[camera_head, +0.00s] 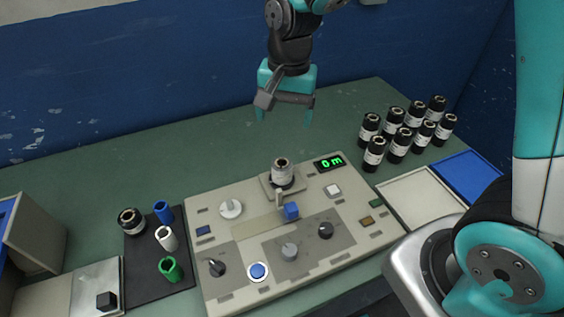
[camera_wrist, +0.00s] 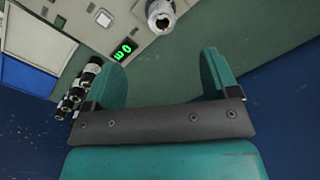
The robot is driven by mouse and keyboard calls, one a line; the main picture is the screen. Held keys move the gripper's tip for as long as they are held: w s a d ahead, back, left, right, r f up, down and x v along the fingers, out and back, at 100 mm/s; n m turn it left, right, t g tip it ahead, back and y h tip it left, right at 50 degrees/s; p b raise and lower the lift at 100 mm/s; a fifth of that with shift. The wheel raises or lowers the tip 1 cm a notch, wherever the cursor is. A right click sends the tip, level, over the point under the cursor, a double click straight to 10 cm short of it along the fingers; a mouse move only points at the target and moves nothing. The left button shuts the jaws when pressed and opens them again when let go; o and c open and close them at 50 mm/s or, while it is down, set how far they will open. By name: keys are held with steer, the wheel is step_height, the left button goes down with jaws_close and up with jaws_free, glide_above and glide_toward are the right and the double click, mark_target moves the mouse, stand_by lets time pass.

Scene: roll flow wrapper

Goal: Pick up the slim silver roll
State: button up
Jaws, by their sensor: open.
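The slim silver roll (camera_head: 167,238) looks pale silver-white and stands on a dark mat (camera_head: 146,262) at the left of the table. It stands between a slim blue roll (camera_head: 163,212) behind it and a slim green roll (camera_head: 171,269) in front. My gripper (camera_head: 284,114) is open and empty, high above the back of the table, well to the right of the silver roll and apart from it. In the wrist view, the open teal fingers (camera_wrist: 160,75) have nothing between them; the slim silver roll is not visible there.
A control panel (camera_head: 240,291) fills the middle, with a labelled roll (camera_head: 282,172) standing on it. A dark roll (camera_head: 131,221) sits at the mat's back left. Several black rolls (camera_head: 397,145) stand at the right, near white and blue trays (camera_head: 466,175).

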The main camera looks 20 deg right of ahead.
mark_target(282, 164)
steer(key=w+f+m, duration=0.1)
steer(key=f, duration=0.3)
steer(key=w+f+p, duration=0.1)
steer(key=f, duration=0.4)
steer(key=w+d+f+m+p, duration=0.1)
steer(key=f, duration=0.4)
steer(key=shift+d+m+h, duration=0.1)
steer(key=shift+m+h, duration=0.2)
steer(key=shift+h, duration=0.1)
steer(key=shift+a+f+p, duration=0.2)
steer(key=shift+f+p, duration=1)
steer(key=shift+f, duration=1.6)
steer(key=shift+c, duration=0.5)
steer(key=c, duration=0.9)
